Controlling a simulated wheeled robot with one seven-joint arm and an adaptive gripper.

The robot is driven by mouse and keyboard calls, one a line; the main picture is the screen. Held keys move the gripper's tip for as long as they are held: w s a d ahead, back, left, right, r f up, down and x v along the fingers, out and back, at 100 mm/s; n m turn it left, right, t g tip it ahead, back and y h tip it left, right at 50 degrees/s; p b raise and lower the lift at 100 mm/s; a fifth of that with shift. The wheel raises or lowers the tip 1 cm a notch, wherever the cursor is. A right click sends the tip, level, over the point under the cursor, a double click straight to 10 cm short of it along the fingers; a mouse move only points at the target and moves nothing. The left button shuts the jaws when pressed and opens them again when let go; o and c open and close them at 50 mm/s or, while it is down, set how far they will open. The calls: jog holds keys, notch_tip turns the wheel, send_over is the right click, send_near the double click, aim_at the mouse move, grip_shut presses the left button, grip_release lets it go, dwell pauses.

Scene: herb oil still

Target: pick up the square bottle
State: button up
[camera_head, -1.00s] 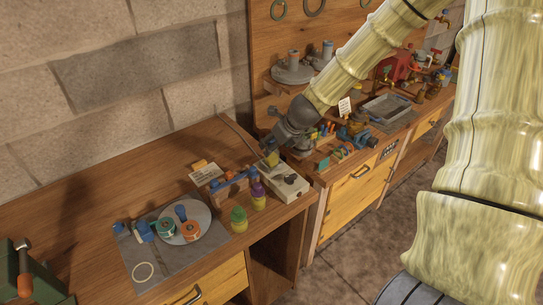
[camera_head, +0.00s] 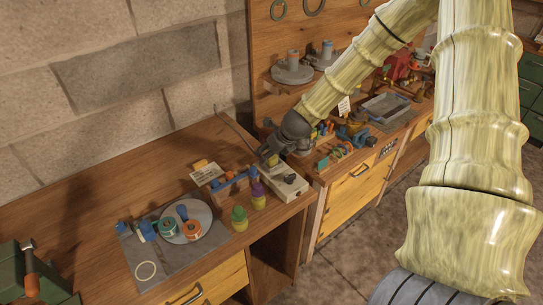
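My gripper (camera_head: 271,155) points down at the back edge of a pale box-like block on the near bench. A small yellow piece (camera_head: 274,161) shows right at the fingertips; it may be the square bottle, but it is too small and covered to be sure. I cannot tell whether the fingers are around it or beside it. A bottle with a purple top and yellow-green body (camera_head: 258,198) and a green-topped one (camera_head: 239,220) stand in front, apart from the gripper. Their cross-sections are too small to judge.
The pale block (camera_head: 289,187) with a dark knob lies right of the bottles. A blue-and-brown rack (camera_head: 233,184) and a card (camera_head: 206,174) are to the left. A round grey plate (camera_head: 201,212) holds spools. The bench's left middle is clear.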

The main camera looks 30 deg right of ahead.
jog(key=c, duration=1.3)
jog(key=shift+r, duration=0.2)
